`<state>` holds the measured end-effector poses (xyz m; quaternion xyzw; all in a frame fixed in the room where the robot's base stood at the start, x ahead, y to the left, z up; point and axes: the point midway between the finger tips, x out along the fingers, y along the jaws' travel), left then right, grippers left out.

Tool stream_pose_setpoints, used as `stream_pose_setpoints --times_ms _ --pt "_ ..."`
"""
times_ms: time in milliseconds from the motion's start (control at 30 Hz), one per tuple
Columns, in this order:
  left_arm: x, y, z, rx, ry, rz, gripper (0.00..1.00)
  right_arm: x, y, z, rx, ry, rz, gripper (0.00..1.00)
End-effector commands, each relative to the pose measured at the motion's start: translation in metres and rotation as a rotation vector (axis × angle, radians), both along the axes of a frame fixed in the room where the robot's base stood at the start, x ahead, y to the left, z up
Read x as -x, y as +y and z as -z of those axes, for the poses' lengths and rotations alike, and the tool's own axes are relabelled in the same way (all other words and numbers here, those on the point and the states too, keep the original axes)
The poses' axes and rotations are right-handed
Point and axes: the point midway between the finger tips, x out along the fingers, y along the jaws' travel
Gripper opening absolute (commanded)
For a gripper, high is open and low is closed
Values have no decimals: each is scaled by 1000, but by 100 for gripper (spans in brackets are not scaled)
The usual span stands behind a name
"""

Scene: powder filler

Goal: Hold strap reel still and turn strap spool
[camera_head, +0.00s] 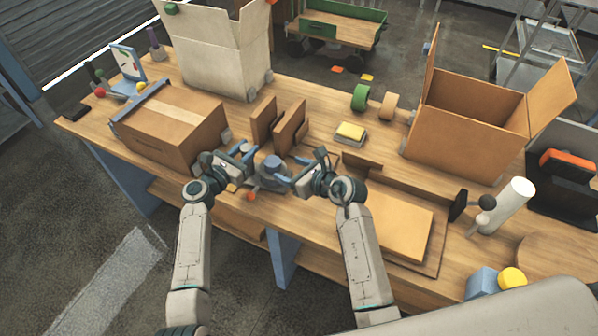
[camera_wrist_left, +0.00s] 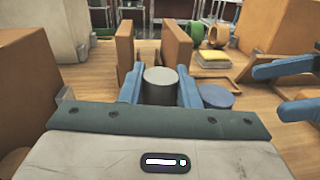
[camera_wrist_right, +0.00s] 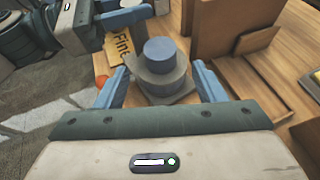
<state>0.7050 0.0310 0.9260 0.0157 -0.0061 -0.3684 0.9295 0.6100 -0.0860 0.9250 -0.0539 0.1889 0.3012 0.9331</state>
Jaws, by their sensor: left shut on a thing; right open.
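A dark grey cylinder (camera_wrist_left: 160,86) stands between the blue fingers of my left gripper (camera_wrist_left: 161,84), which is shut on it; I take it as part of the strap reel. A round blue-topped piece (camera_wrist_left: 216,96), likely the strap spool, lies just right of those fingers. The right wrist view shows this blue knob (camera_wrist_right: 158,52) on a grey stepped round base (camera_wrist_right: 160,82). My right gripper (camera_wrist_right: 160,84) is open, its fingers apart on either side of the base in that view. In the head view, my left gripper (camera_head: 247,152) and right gripper (camera_head: 301,167) flank the base.
A closed carton (camera_head: 170,128) stands at left, an open carton (camera_head: 465,135) at right. Upright brown panels (camera_head: 290,125) stand just behind the reel. A yellow sponge (camera_head: 351,131) and tape rolls (camera_head: 360,97) are farther back. A card (camera_wrist_right: 118,48) marked "Fine" lies near the base.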

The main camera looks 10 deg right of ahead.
Motion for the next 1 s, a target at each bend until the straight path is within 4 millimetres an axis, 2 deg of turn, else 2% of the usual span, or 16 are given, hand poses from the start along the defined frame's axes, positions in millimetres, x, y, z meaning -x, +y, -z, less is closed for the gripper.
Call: stream_pose_setpoints --times_ms 200,600,767,1000 --pt "0 0 0 0 0 0 0 21 -15 -10 0 1 0 63" --pt "0 0 0 -1 -1 0 0 24 -17 -12 -1 0 -2 63" --pt "0 0 0 -1 -1 0 0 14 -17 -5 16 14 -84 63" --pt "0 0 -1 0 -1 0 0 -14 -31 7 41 30 -402 63"
